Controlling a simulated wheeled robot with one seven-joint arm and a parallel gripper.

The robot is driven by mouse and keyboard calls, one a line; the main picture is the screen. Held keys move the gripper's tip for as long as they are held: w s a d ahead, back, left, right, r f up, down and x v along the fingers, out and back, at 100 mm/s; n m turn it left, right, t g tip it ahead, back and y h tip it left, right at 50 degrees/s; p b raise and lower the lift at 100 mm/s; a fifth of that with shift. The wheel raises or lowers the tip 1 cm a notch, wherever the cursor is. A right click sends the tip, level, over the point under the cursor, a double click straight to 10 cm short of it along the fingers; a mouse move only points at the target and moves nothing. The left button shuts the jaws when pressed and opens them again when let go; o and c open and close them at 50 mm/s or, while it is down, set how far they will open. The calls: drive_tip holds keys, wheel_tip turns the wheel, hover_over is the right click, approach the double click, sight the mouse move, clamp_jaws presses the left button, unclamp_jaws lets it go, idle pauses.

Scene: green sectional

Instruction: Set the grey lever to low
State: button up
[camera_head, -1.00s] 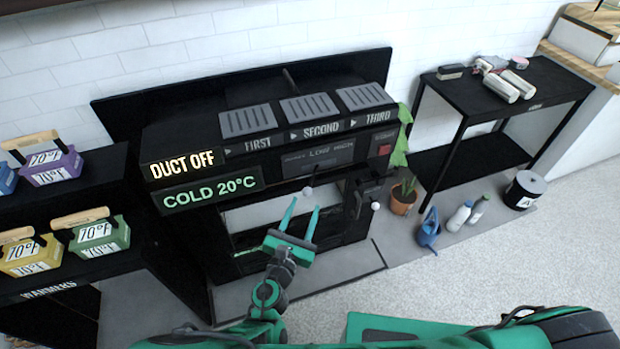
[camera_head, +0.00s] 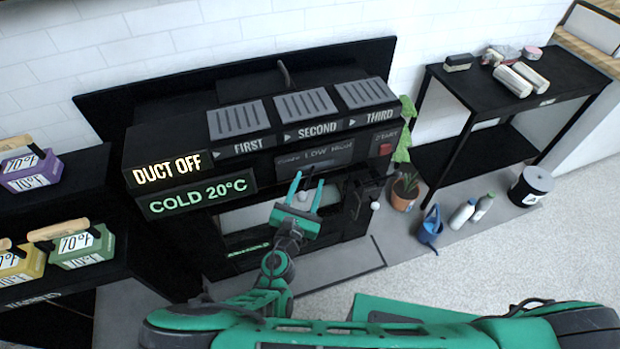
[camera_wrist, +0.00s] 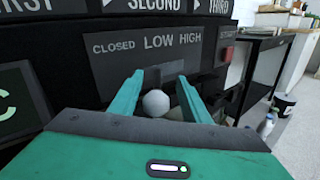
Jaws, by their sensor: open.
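The grey lever's round pale knob (camera_wrist: 155,102) shows between my fingers in the wrist view, below the panel (camera_wrist: 150,50) marked CLOSED, LOW and HIGH. It sits roughly under LOW in that view, but perspective leaves its exact setting unclear. In the head view the knob (camera_head: 303,196) is small and partly framed by the fingers. My gripper (camera_head: 308,177) is open, with its teal fingers pointing up at the front of the black unit. In the wrist view the fingers (camera_wrist: 160,76) stand on either side of the knob. I cannot tell whether either touches it.
A red START button (camera_head: 385,149) is right of the panel. A second pale knob (camera_head: 375,205) sticks out from a black box (camera_head: 362,188) to the right. A potted plant (camera_head: 405,192) and blue watering can (camera_head: 430,228) stand further right. Open floor lies at lower right.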

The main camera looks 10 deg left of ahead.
drive_tip(key=shift+a, duration=0.15)
drive_tip(key=shift+a, duration=0.1)
clamp_jaws()
